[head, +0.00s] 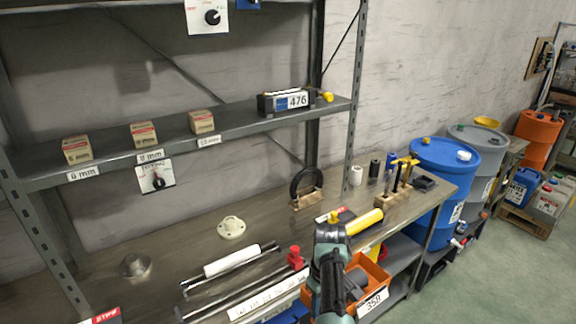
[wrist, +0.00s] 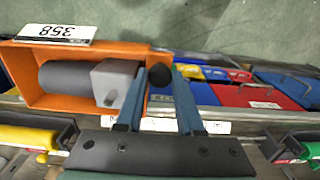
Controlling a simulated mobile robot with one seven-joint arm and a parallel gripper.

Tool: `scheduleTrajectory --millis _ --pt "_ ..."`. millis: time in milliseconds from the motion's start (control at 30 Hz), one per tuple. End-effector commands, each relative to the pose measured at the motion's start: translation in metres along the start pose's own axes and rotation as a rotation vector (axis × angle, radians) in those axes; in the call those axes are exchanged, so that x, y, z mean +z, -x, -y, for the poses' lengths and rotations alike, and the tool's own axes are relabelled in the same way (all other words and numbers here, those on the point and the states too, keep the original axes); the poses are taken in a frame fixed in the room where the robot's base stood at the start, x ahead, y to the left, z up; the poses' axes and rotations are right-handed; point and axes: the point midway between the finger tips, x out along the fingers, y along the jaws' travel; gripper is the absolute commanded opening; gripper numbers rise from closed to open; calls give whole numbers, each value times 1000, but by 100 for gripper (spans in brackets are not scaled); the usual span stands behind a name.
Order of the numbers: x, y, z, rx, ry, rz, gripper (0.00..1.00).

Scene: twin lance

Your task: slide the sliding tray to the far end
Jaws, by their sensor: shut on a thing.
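The sliding tray is an orange open box (wrist: 50,100) at the left of the wrist view, with a number plate on its far wall and a grey cylinder with a pale block inside. In the head view the tray (head: 382,274) shows at the front edge of the bench, partly hidden by my arm. A black round knob (wrist: 160,75) sits at the tray's right end. My gripper (wrist: 160,82) has its two blue fingers on either side of this knob and is shut on it. The head view does not show the fingertips clearly.
A rail with a white printed strip (head: 265,300) runs along the bench front; a red block (head: 295,257) stands behind it. A white roller (head: 231,261) and yellow cylinder (head: 364,221) lie nearby. Red and blue boxes (wrist: 265,93) show beyond the rail. Blue drum (head: 440,180) stands right.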

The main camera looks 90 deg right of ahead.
Motion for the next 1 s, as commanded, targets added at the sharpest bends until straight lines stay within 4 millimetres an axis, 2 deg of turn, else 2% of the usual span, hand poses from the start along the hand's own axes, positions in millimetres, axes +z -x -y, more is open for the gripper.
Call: scheduleTrajectory --millis 33,167,567,767,1000 --pt "-2 3 -6 15 -4 -9 42" --pt "-1 3 -5 13 -4 -8 65" --pt "-1 6 -3 8 -3 -5 66" --pt "-2 38 -4 11 -4 -9 66" --pt "-1 92 -3 11 -3 -9 66"
